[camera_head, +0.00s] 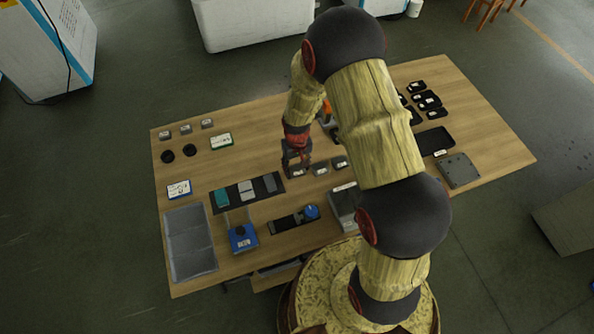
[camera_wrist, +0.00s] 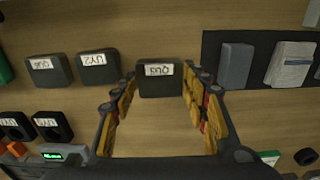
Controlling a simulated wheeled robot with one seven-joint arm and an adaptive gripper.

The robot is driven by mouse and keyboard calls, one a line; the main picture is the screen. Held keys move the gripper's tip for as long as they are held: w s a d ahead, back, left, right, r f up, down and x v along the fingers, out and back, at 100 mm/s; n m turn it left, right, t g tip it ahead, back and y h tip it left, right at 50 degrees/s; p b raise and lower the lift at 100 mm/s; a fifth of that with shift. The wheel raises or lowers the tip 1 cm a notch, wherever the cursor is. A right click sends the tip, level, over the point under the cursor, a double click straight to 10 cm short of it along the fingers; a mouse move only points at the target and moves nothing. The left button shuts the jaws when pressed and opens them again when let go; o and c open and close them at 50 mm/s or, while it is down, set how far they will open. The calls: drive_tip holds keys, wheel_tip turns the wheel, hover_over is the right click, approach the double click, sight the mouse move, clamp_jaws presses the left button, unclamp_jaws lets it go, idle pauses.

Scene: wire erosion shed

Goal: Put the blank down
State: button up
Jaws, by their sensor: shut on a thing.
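My gripper (camera_wrist: 160,85) is shut on a dark grey block with a white label (camera_wrist: 160,78). The block sits between the two fingers, at their tips. In the head view my gripper (camera_head: 297,158) is near the table's middle, with the block partly hidden below it (camera_head: 297,171). The block looks about level with its neighbours; I cannot tell whether it touches the table. Two similar labelled dark blocks stand beside it, a nearer one (camera_wrist: 98,66) and a farther one (camera_wrist: 48,70).
A black mat (camera_head: 233,205) holds a teal, a light grey and a dark grey block. A grey tray (camera_head: 191,244) lies at the left edge. Black trays (camera_head: 434,140) are at the right. Bare wood (camera_head: 255,150) shows left of my gripper. My arm hides part of the table.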

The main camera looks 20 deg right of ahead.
drive_tip(key=shift+f, duration=0.95)
drive_tip(key=shift+f, duration=0.2)
drive_tip(key=o, duration=1.6)
drive_tip(key=shift+s, duration=0.1)
